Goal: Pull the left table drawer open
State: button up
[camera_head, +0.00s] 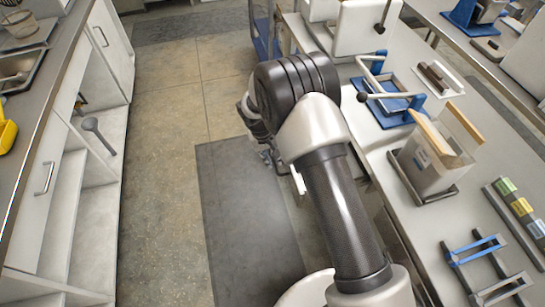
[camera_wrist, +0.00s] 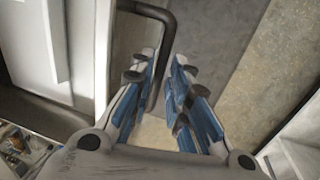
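My gripper (camera_wrist: 165,70) is open in the wrist view, its two blue-padded fingers apart. A dark curved bar handle (camera_wrist: 169,30) runs down into the gap between the fingers. Whether either finger touches it cannot be told. A pale front panel (camera_wrist: 85,45), apparently of the drawer, is to the left of the handle. In the head view, my gripper (camera_head: 270,155) is low at the left side of the white table (camera_head: 375,150), partly behind my arm. My arm hides most of the table's drawer fronts there.
A counter with cupboards (camera_head: 50,165) lines the left side. The floor between, with a dark mat (camera_head: 240,220), is clear.

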jog(key=shift+o, duration=1.2)
notch_tip(320, 180, up, 12)
jog(key=a, duration=0.2)
jog(key=shift+s, duration=0.35)
jog(key=s+d+r+m+t, duration=0.1)
jog(key=s+d+r, duration=0.25)
jog(key=r, duration=0.35)
jog(key=s+d+r+y, duration=0.1)
jog(key=s+d+r, duration=0.2)
jog(key=d+r, duration=0.25)
jog(key=s+d+r+m+t, duration=0.1)
jog(key=s+d+r, duration=0.25)
jog(key=r, duration=0.35)
jog(key=s+d+r+t, duration=0.1)
jog(key=s+d, duration=0.2)
jog(key=s, duration=0.7)
jog(key=s+d+r+m+t+y, duration=0.1)
jog(key=s+d, duration=0.3)
jog(key=s, duration=0.6)
jog(key=shift+r+m, duration=0.3)
jog(key=shift+r, duration=0.4)
